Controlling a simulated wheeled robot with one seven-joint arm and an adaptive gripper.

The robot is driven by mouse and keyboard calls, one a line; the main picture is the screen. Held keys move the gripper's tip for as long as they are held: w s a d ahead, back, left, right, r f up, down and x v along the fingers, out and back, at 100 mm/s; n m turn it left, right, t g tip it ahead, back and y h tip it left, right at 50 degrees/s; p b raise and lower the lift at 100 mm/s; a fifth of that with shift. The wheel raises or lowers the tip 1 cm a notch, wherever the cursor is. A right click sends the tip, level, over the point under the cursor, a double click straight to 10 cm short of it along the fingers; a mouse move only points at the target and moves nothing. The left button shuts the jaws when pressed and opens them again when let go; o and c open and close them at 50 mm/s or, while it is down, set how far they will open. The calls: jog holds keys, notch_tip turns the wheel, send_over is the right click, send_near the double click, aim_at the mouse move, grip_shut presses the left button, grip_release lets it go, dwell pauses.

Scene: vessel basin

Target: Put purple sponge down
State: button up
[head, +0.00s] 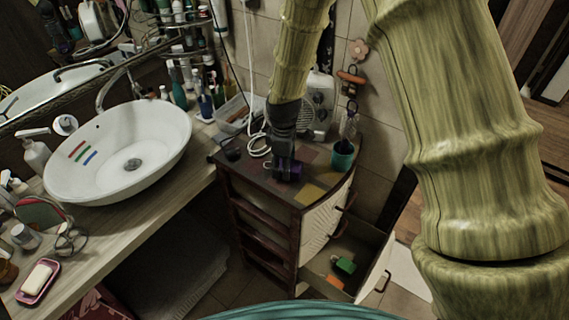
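My gripper (284,170) is dark and points down at the top of the small wooden cabinet (258,180). A purple sponge (296,172) shows at its fingertips, mostly hidden behind them. The sponge is at or just above the cabinet top; I cannot tell whether it touches. The fingers are too dark and small to show whether they are shut on it.
A teal cup (342,155) stands right of the gripper, and a grey radio-like device (318,105) behind it. A white cable (257,140) hangs to the left. The lower drawer (372,262) is open, with a green item (344,265) inside. A white basin (120,150) stands left.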

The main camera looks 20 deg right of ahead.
jog(key=shift+f, duration=0.15)
jog(key=o, duration=0.9)
jog(key=shift+r+b, duration=2.15)
jog(key=shift+r, duration=4)
jog(key=shift+w, duration=0.1)
